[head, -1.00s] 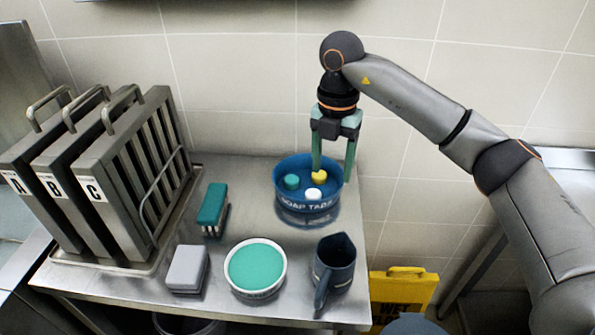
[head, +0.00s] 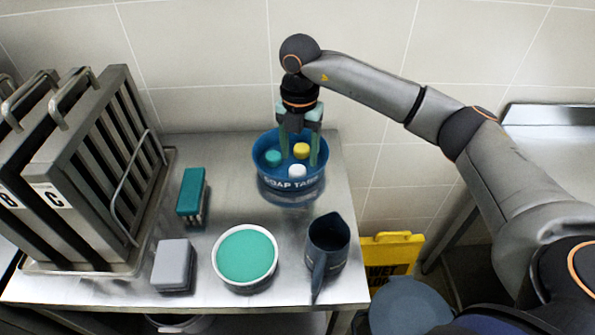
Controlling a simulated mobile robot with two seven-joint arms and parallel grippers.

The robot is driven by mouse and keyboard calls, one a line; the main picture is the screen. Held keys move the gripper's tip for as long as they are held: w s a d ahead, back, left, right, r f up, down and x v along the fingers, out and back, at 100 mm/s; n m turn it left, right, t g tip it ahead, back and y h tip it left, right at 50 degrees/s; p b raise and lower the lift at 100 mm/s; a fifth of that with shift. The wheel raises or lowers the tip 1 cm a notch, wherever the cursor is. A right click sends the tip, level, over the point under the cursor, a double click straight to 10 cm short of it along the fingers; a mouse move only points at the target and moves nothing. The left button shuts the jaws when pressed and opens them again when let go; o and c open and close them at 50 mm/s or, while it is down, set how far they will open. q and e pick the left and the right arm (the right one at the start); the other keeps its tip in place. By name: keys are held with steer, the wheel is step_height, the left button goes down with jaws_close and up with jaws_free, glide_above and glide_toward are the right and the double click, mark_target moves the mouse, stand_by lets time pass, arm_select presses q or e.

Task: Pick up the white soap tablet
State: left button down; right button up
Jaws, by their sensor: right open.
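The white soap tablet (head: 297,171) lies in the front part of a blue bowl (head: 288,187) lettered "SOAP TABS". A yellow tablet (head: 301,151) lies behind it and a teal tablet (head: 273,158) to its left in the same bowl. My right gripper (head: 299,160) points down over the bowl, open, with its fingers apart on either side of the yellow tablet. Its fingertips look to be at or inside the bowl; their exact height is hard to tell. The white tablet is in front of the fingers and not held. My left gripper is not in view.
On the steel table (head: 215,280) stand a teal-topped brush (head: 191,192), a grey block (head: 173,265), a white tub with teal contents (head: 246,254) and a dark jug (head: 327,245). Metal racks (head: 85,180) stand at left. A yellow sign (head: 393,250) is beyond the right edge.

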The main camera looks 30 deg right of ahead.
mark_target(297, 169)
steer(key=f, duration=0.4)
steer(key=shift+a+f, duration=0.2)
steer(key=shift+f, duration=0.1)
jaws_close()
